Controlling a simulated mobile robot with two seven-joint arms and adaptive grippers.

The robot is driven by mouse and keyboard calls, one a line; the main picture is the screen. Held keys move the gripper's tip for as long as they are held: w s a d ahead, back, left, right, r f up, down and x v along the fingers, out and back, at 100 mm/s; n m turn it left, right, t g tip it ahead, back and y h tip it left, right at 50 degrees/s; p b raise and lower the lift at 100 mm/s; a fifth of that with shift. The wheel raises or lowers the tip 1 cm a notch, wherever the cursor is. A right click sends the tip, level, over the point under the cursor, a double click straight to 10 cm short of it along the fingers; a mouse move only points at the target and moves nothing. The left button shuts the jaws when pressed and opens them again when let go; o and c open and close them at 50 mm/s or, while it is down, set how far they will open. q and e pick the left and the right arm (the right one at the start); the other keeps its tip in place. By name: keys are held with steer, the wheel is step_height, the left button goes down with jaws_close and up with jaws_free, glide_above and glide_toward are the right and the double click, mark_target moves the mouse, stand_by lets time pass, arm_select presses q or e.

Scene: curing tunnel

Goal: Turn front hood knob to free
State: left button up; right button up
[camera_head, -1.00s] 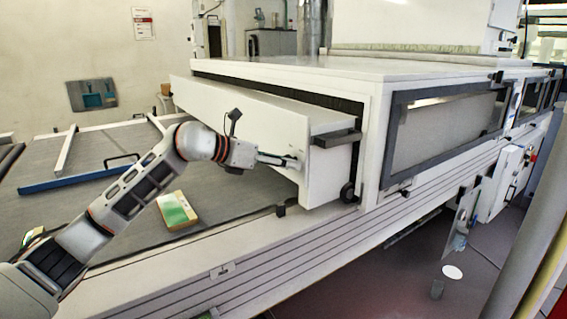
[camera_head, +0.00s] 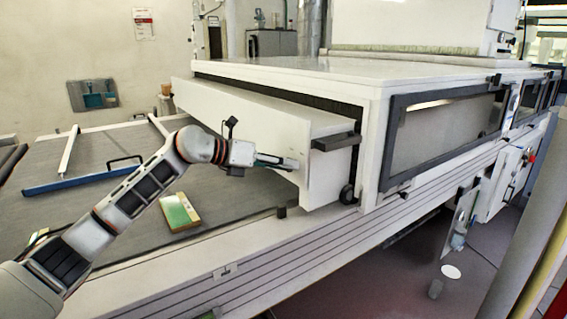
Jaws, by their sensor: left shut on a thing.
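The white front hood (camera_head: 250,112) hangs at the mouth of the curing tunnel, above the grey belt. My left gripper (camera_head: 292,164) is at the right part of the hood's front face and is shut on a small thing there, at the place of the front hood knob. The fingers hide most of the knob, so its turn position cannot be told. A dark grey handle (camera_head: 336,141) sticks out at the hood's right end, and a black round knob or wheel (camera_head: 347,194) sits low beside it. My right gripper is not in view.
A green and yellow block (camera_head: 178,212) lies on the grey belt (camera_head: 230,205) below my left arm. A blue-edged bar (camera_head: 80,180) lies farther left. The tunnel body (camera_head: 375,150) with its window (camera_head: 450,130) stands at the right.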

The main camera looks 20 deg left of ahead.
arm_select(q)
steer(key=n+h, duration=0.2)
steer(key=n, duration=0.2)
steer(key=n+h+p, duration=0.1)
steer(key=n+h, duration=0.1)
steer(key=n, duration=0.2)
steer(key=n+h+p, duration=0.1)
steer(key=n, duration=0.2)
steer(key=shift+w+f+n+h, duration=0.1)
steer(key=shift+f+n+h, duration=0.15)
steer(key=shift+n+h, duration=0.15)
stand_by(0.3)
steer(key=o, duration=1.1)
